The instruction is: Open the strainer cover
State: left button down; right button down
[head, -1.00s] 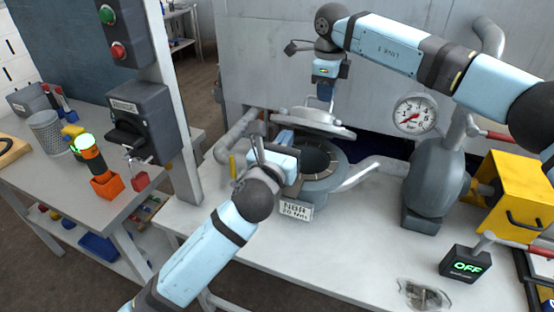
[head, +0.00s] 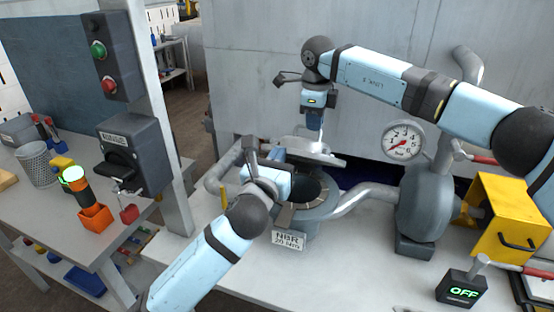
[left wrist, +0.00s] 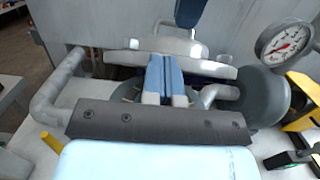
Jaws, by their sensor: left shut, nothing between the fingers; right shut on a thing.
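The light grey strainer cover (head: 318,156) is a shallow lid behind and above the strainer body (head: 318,208), which is dark grey with a dark round mouth showing. The cover looks raised and tilted; whether a hinge joins it to the body is hidden. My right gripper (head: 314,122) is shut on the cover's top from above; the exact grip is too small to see. In the left wrist view the cover (left wrist: 215,68) is just beyond my left gripper (left wrist: 163,60), whose blue fingers are shut and empty. Contact between them cannot be told. In the head view the left fingertips are hidden.
A grey pipe (head: 365,197) joins the strainer to a grey vessel (head: 425,205) on the right. A gauge (head: 402,141), a yellow box (head: 505,215) and an OFF display (head: 462,289) stand at right. A post (head: 160,110) with a switch box is at left. The front tabletop is clear.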

jog(key=shift+d+f, duration=0.15)
jog(key=shift+f, duration=0.3)
jog(key=c, duration=1.4)
grip_release()
jog(key=shift+o, duration=1)
jog(key=shift+w, duration=0.15)
jog(key=shift+r, duration=0.15)
